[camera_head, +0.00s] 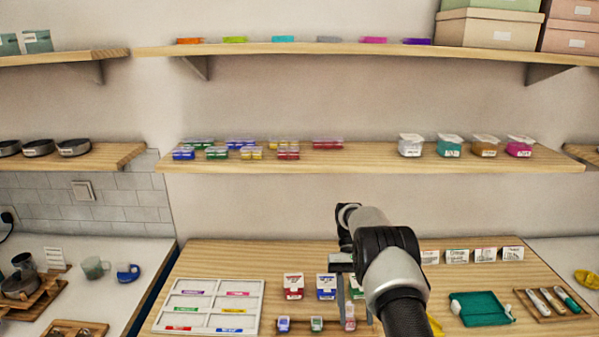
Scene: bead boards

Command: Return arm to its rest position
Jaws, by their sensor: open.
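My arm reaches in from the lower right over the wooden table (215,258). My gripper (354,318) points down above the table, right of the blue-and-white box. Its two thin grey fingers stand apart, so it is open. A small pink-and-white item (349,312) shows between the fingers in the picture; I cannot tell its distance from them. A green-labelled box (356,287) is partly hidden behind the gripper. My forearm hides part of the table to the right.
A white sectioned tray (209,303) lies at the left. Red (293,286) and blue (326,286) boxes stand left of the gripper. A teal tray (482,308) and a wooden tray with markers (552,304) lie right. A shelf (350,158) with small containers hangs above.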

